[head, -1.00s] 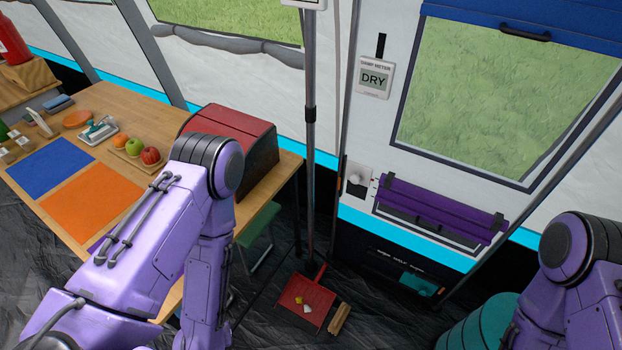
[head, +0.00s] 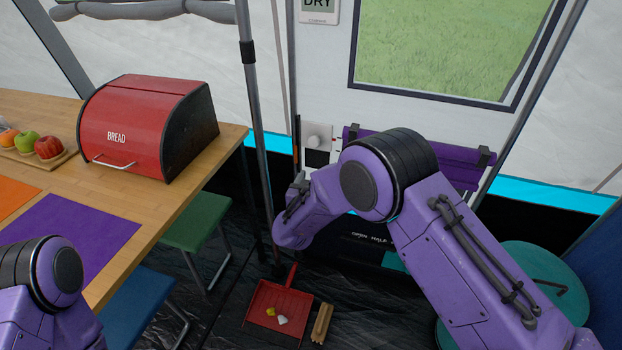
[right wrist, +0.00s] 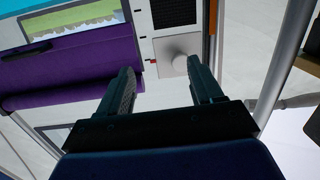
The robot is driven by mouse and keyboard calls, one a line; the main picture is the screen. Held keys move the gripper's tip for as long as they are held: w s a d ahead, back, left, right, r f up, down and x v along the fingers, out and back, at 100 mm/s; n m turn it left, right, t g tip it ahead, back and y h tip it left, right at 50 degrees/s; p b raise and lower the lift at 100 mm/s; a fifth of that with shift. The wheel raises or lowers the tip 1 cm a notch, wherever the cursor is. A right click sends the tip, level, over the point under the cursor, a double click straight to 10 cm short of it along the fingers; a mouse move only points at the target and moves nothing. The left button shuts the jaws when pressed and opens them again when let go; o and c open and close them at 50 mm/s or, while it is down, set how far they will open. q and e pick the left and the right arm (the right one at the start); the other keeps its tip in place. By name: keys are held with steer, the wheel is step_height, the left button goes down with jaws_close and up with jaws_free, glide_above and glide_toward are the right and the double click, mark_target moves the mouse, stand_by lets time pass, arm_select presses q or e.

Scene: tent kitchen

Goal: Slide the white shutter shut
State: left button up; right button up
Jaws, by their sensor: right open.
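The white shutter (head: 318,134) is a small square plate with a round white knob, on the tent wall left of a purple roll. A dark opening shows below it in the head view. In the right wrist view the shutter (right wrist: 163,47) and its knob lie just beyond my fingertips, with the dark opening (right wrist: 175,14) above. My right gripper (right wrist: 160,82) is open and empty, its fingers apart and pointing toward the knob. I cannot tell whether they touch it. In the head view my right forearm hides most of that gripper. My left gripper is out of view.
A grey pole (head: 256,130) stands left of the shutter. A purple roll (head: 460,165) hangs to its right. A red bread bin (head: 130,125) sits on the wooden table at left.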

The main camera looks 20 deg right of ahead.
mark_target(313, 144)
steer(key=w+a+r+m+h+b, duration=0.1)
steer(key=w+a+r+b, duration=0.1)
steer(key=w+a+r, duration=0.15)
steer(key=shift+t, duration=0.3)
steer(key=x, duration=0.3)
steer(key=b+x, duration=0.1)
steer(key=x, duration=0.2)
steer(key=d+x, duration=0.1)
steer(key=x, duration=0.2)
steer(key=shift+d+f, duration=0.1)
steer(key=shift+d, duration=0.05)
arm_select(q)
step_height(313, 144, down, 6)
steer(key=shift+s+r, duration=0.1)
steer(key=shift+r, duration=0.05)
arm_select(e)
steer(key=shift+w+d, duration=0.2)
steer(key=shift+w, duration=0.15)
